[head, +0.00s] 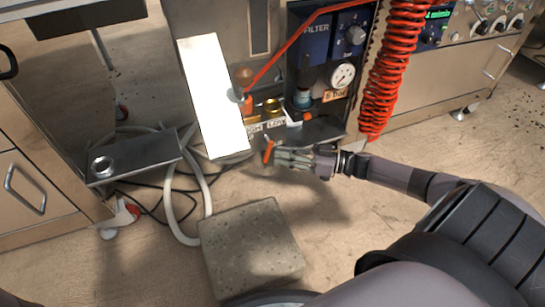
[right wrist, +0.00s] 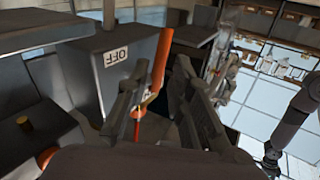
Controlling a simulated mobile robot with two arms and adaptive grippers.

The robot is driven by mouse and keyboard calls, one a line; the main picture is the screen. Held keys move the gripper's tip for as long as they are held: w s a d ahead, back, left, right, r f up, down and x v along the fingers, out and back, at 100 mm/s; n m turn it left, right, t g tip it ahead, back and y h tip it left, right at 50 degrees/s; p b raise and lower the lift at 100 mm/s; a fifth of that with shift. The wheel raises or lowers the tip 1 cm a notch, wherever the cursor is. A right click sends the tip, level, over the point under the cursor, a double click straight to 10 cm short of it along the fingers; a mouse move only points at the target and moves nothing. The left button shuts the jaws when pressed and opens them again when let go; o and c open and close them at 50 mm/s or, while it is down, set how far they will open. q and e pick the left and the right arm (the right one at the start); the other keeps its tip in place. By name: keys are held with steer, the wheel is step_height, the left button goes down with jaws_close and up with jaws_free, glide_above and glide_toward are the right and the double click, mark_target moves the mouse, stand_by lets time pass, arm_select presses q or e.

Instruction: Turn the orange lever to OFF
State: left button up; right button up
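The orange lever (head: 268,151) sticks out at the front of the low grey unit, under its labels. In the right wrist view the lever (right wrist: 162,60) stands nearly upright, its lower part between the fingers. My right gripper (head: 287,157) reaches in from the right beside the lever. Its fingers (right wrist: 160,90) are apart, with a gap around the lever; contact cannot be told. An OFF label (right wrist: 116,57) shows upside down on the grey box left of the lever. An arm at the right of the wrist view, seemingly my left, ends in a small dark gripper (right wrist: 271,158).
A pale tilted panel (head: 213,95) stands left of the lever. A red coiled hose (head: 393,65) hangs at the right by the pressure gauge (head: 342,76). A speckled block (head: 250,245) sits on the floor in front. Hoses and cables lie at the left.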

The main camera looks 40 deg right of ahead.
steer(key=shift+b+x, duration=0.5)
steer(key=shift+x, duration=1.3)
steer(key=shift+c, duration=0.5)
jaws_close()
